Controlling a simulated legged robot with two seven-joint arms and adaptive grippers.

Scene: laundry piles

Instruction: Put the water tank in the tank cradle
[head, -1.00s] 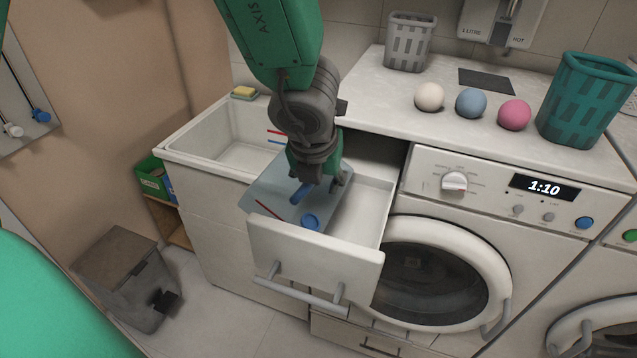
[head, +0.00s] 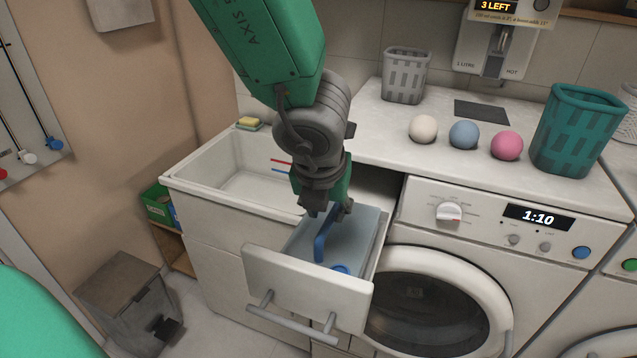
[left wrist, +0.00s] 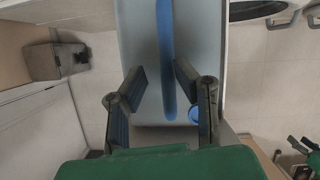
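The water tank (head: 362,240) is a translucent grey-blue box with a blue handle (head: 321,243) and a blue round cap (head: 341,269). It sits down inside the pulled-out drawer (head: 305,282), partly hidden by the drawer front. I cannot make out a separate cradle. My left gripper (head: 329,209) is over the tank, at the handle's upper end. In the left wrist view, the fingers (left wrist: 152,88) are spread, with gaps on both sides of the handle (left wrist: 166,55). A green and dark part at that view's lower right seems to be my right gripper (left wrist: 303,146), cut off.
A sink basin (head: 235,180) is left of the drawer. A washing machine (head: 480,235) stands right of it. The counter bears several balls and two baskets, one teal (head: 575,135). A grey pedal bin (head: 125,295) stands on the floor at left.

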